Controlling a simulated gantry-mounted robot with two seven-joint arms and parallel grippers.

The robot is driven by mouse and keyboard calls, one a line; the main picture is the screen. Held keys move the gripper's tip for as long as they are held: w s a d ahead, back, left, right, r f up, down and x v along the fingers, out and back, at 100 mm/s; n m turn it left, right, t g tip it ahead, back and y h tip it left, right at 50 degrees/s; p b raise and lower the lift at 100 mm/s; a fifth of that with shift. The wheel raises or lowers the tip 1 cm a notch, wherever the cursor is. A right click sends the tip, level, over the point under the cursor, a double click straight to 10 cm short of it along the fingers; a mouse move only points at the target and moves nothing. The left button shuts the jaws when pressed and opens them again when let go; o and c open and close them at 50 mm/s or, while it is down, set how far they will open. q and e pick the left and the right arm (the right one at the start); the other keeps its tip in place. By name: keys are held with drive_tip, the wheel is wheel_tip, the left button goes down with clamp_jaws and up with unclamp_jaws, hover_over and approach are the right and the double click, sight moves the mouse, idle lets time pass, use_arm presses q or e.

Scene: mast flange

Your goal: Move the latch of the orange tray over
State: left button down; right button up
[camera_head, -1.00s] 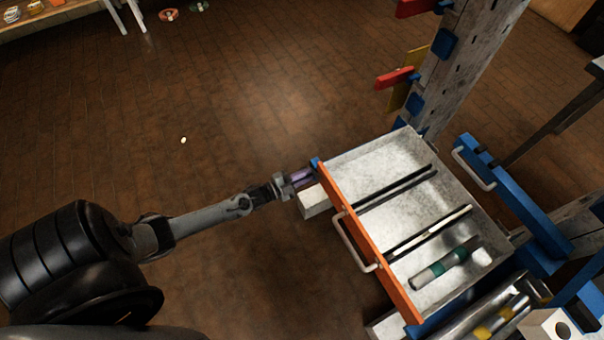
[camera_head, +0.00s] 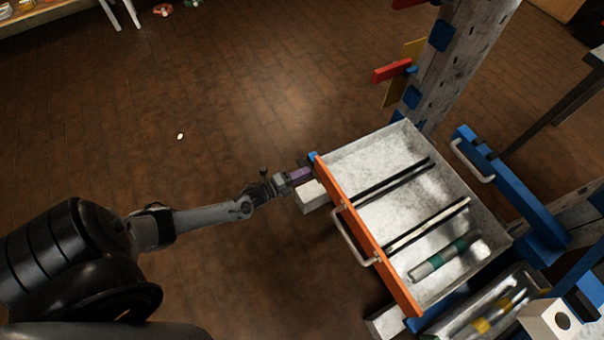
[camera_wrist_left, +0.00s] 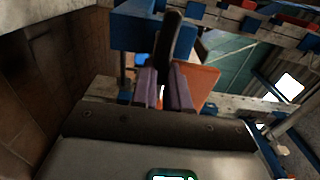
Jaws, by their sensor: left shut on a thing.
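The orange-fronted tray (camera_head: 365,231) is a grey metal drawer with a light handle on its orange front panel. A small blue piece (camera_head: 313,156) sits at the far end of that front. My left gripper (camera_head: 307,172) is at this end, its purple fingers beside the orange panel. In the left wrist view my left gripper's fingers (camera_wrist_left: 164,88) are shut on a dark upright bar, which looks like the latch (camera_wrist_left: 170,38). A blue block (camera_wrist_left: 135,32) is left of it and the orange panel (camera_wrist_left: 201,84) right. The fingers hide the bar's lower part. My right gripper is not in view.
A green-and-grey cylinder (camera_head: 437,262) and dark divider strips lie in the tray. A mast (camera_head: 445,65) with blue, red and yellow pieces rises behind it. A blue bar with a handle (camera_head: 515,190) is at right. The brown floor at left is open.

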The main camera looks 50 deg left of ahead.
use_arm(q)
drive_tip(key=shift+f, duration=0.1)
idle(0.3)
drive_tip(key=c, duration=1.1)
unclamp_jaws()
drive_tip(key=shift+p+v, duration=1.8)
drive_tip(key=shift+v, duration=3.55)
